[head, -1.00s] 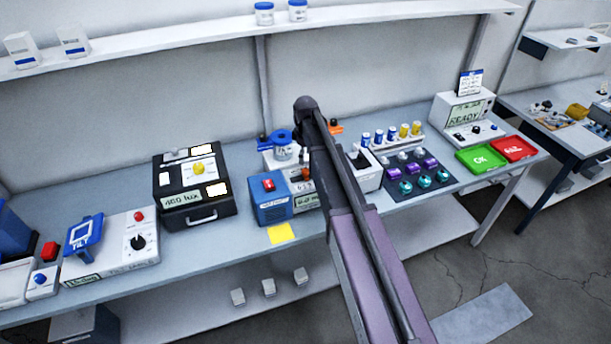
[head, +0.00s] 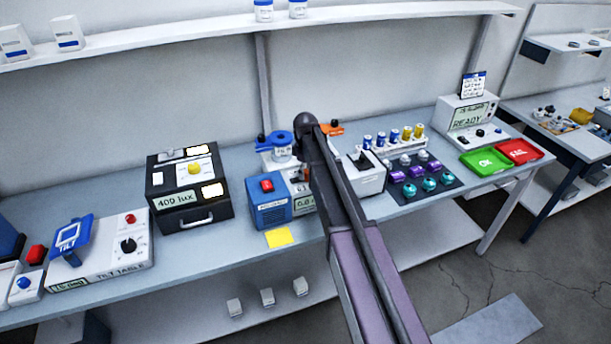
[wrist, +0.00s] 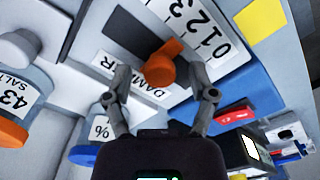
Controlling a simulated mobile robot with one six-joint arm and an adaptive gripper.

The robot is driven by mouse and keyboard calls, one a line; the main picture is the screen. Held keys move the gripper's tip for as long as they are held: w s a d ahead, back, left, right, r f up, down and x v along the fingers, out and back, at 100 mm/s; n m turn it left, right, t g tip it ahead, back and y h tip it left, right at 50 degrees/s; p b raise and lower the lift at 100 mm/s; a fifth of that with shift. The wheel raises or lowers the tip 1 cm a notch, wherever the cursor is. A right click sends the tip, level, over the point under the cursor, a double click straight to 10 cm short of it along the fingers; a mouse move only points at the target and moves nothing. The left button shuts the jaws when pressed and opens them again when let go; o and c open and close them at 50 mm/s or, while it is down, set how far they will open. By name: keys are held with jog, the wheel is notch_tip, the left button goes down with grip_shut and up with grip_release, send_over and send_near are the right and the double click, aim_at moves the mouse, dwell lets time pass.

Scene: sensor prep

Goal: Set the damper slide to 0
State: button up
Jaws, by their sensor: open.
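The damper slide's orange knob (wrist: 160,66) stands between the two fingers of my open gripper (wrist: 160,98) in the wrist view. I cannot tell whether either finger touches it. A dark slot (wrist: 122,36) runs up-left from the knob. Beside it is a white scale (wrist: 228,62) with digits 0 to 3, and the label DAMPER (wrist: 150,91) appears upside down. The knob seems near the slot's lower-right end, but its exact mark is unclear. In the head view my gripper (head: 308,160) reaches over the blue-and-white unit and hides most of the slide.
A blue box with a red button (head: 267,186) and a blue-lidded jar (head: 281,145) stand close to my gripper. The black lux box (head: 190,190) is left, a white switch box (head: 362,178) right. A yellow note (head: 281,238) lies at the bench front.

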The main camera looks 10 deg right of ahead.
jog(key=shift+f, duration=0.15)
grip_shut()
dwell(0.4)
